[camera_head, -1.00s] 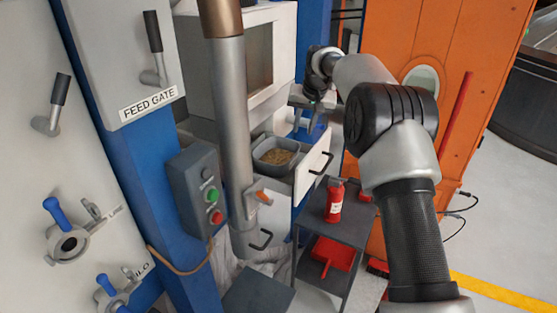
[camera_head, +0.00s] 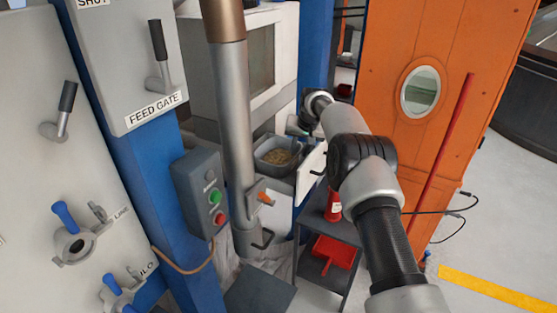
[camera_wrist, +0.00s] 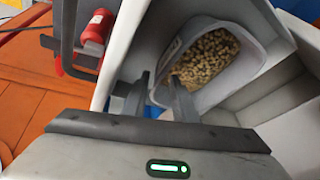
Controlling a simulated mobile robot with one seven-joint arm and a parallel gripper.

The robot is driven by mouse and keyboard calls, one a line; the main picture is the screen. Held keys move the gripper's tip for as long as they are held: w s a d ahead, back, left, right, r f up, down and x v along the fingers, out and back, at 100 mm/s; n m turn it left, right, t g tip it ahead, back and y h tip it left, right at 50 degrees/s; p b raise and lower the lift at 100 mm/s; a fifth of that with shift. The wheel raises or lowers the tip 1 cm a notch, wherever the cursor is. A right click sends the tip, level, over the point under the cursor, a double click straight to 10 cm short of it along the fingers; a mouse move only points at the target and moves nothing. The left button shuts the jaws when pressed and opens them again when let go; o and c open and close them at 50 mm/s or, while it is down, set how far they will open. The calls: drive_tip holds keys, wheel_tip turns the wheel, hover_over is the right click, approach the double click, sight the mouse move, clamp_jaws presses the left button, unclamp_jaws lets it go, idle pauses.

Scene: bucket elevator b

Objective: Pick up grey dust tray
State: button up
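The grey dust tray (camera_head: 260,157) holds tan pellets and sits in the pulled-out white drawer below the cabinet. In the wrist view, the tray (camera_wrist: 236,82) lies ahead of my gripper, tilted in the picture, with pellets over part of its floor. My gripper (camera_wrist: 157,84) is open, with a gap between its two dark fingers. The right finger overlaps the tray's near edge in the picture; I cannot tell whether it touches. In the head view, the fingertips are not clearly visible near the tray.
The drawer's front panel (camera_head: 310,172) stands close to my arm. A red fire extinguisher (camera_head: 333,208) and a red dustpan (camera_head: 331,251) are on the grey shelf unit (camera_head: 345,233) below. A steel pipe (camera_head: 237,130) stands left of the tray. An orange cabinet (camera_head: 420,150) is at right.

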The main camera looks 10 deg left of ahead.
clamp_jaws()
idle(1.4)
